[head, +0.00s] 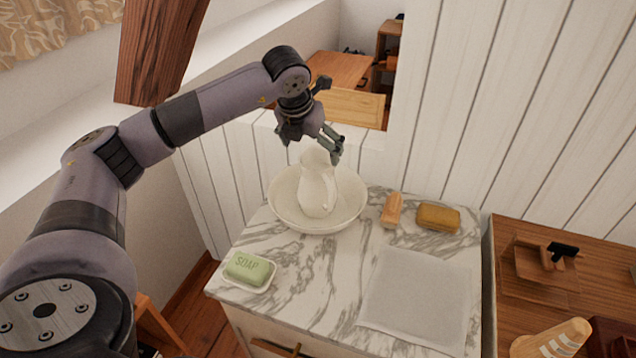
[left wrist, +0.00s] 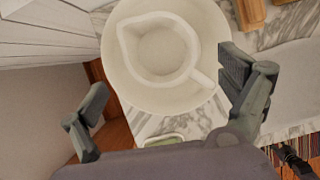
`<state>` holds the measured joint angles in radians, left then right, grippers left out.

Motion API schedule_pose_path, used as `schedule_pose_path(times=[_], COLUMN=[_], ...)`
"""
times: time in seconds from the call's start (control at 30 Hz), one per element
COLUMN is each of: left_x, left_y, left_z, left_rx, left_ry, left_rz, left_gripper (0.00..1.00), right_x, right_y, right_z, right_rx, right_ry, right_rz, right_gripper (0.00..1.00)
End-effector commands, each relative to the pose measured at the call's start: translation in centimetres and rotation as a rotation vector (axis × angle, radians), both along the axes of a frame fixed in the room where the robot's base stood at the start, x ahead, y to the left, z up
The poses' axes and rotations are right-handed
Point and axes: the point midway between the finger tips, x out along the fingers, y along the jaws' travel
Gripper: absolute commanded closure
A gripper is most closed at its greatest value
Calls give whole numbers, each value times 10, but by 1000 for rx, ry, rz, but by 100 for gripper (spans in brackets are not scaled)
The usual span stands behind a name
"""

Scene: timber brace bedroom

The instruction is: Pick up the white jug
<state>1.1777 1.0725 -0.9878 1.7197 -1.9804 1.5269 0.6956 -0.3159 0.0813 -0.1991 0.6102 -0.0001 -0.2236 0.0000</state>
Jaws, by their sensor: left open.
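The white jug (head: 317,190) stands upright in a wide white basin (head: 284,205) on the marble top in the head view. My left gripper (head: 322,143) is above the jug's mouth, its fingers partly in front of the rim. In the left wrist view I look down into the open jug (left wrist: 160,50), with its handle toward the lower right. The basin (left wrist: 119,75) surrounds it. The fingers of my left gripper (left wrist: 168,98) are open and spread, with nothing between their tips that I can see gripped.
A green soap in a dish (head: 249,269), a wooden brush (head: 392,210), a yellow-brown sponge (head: 438,217) and a folded pale cloth (head: 415,298) lie on the marble top (head: 318,268). A white plank wall (head: 500,100) stands behind. A wooden table (head: 508,318) adjoins on the right.

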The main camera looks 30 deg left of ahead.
Motion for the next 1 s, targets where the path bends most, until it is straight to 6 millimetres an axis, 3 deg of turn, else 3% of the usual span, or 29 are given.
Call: schedule_pose_path(times=[0.1,0.33,0.63,0.9,1.0], left_x=[6,12,27,29,29], left_y=[0,1,3,3,3], left_z=[-15,-29,-68,-73,-73], left_rx=[-1,-1,-2,-1,-1], left_ry=[3,2,2,0,0], left_rz=[-1,-1,-1,-2,-2], left_gripper=[6,6,6,6,11], right_x=[9,30,22,16,16], right_y=[2,6,5,5,4], right_z=[5,11,25,24,24], right_rx=[3,9,8,7,7], right_ry=[-13,-45,-34,-25,-25], right_rz=[0,1,1,0,0], right_gripper=[60,60,60,60,60])
